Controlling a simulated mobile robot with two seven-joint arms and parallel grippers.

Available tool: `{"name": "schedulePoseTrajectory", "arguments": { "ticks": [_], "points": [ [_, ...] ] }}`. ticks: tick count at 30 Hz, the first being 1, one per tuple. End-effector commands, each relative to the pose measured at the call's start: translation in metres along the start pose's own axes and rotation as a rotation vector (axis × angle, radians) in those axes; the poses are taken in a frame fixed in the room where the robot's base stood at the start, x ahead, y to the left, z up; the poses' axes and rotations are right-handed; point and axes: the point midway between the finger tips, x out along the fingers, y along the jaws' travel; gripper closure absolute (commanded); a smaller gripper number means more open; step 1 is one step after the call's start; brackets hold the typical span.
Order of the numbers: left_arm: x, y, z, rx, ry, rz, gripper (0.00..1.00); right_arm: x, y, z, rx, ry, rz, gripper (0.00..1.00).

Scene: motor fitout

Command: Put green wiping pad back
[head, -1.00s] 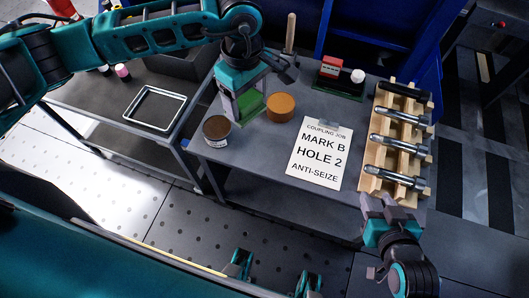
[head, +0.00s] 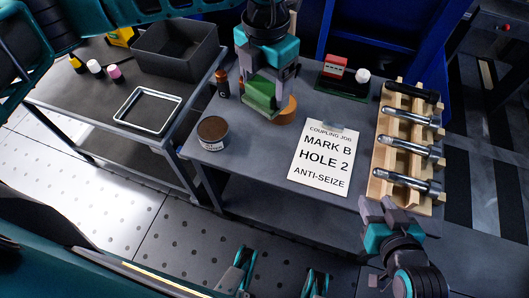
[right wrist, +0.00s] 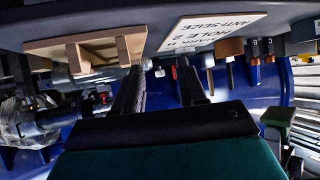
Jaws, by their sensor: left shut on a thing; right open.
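The green wiping pad (head: 260,93) is held between the fingers of my left gripper (head: 263,104), over the back left part of the grey worktable (head: 250,160). I cannot tell whether its underside touches the table. The pad overlaps an orange-brown round disc (head: 288,109) in the head view and hides part of it. My right gripper (head: 385,211) is open and empty near the table's front right edge. Its two fingers also show in the right wrist view (right wrist: 160,90).
A dark-topped round tin (head: 212,131) stands front left of the pad. A job sheet (head: 322,160), a wooden rack (head: 383,154) with several metal tools, and a red block (head: 335,66) occupy the table. A metal tray (head: 147,110) and dark bin (head: 175,52) are on the left bench.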

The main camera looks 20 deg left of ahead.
Motion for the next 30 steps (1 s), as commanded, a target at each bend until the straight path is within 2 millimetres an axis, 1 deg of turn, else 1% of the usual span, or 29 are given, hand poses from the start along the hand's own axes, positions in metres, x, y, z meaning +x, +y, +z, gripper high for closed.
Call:
{"name": "schedulePoseTrajectory", "arguments": {
  "ticks": [1,3,5,7,10,13,15,21,24,27,30],
  "points": [
    [-0.008,-0.002,-0.001,0.001,0.003,0.009,0.69,-0.008,0.002,-0.013,-0.002,0.007,0.005,0.59],
    [-0.009,-0.003,-0.001,0.004,0.004,0.029,0.69,-0.012,0.005,-0.016,-0.004,0.010,0.015,0.59],
    [-0.009,-0.003,-0.001,0.003,0.003,0.046,0.69,-0.015,0.010,-0.014,-0.005,0.004,0.027,0.59],
    [-0.008,-0.004,-0.001,0.002,0.003,0.061,0.69,-0.018,0.014,-0.006,-0.004,-0.010,0.040,0.59],
    [0.001,-0.003,-0.002,-0.001,0.004,0.074,0.69,-0.020,0.016,0.005,-0.003,-0.028,0.046,0.59],
    [0.023,-0.003,-0.002,-0.003,0.006,0.078,0.69,-0.018,0.015,0.010,0.001,-0.032,0.047,0.59],
    [0.042,-0.003,-0.002,-0.003,0.006,0.078,0.69,-0.016,0.015,0.011,0.004,-0.031,0.046,0.59],
    [0.097,-0.003,-0.002,-0.002,0.005,0.077,0.69,-0.012,0.012,0.010,0.007,-0.025,0.039,0.59],
    [0.122,-0.003,-0.002,-0.002,0.004,0.077,0.69,-0.011,0.010,0.008,0.008,-0.018,0.035,0.59],
    [0.140,-0.003,-0.002,-0.001,0.003,0.078,0.69,-0.010,0.009,0.004,0.008,-0.011,0.032,0.59],
    [0.150,-0.003,-0.001,-0.001,0.001,0.077,0.69,-0.009,0.009,0.004,0.006,-0.014,0.030,0.59]
  ]
}}
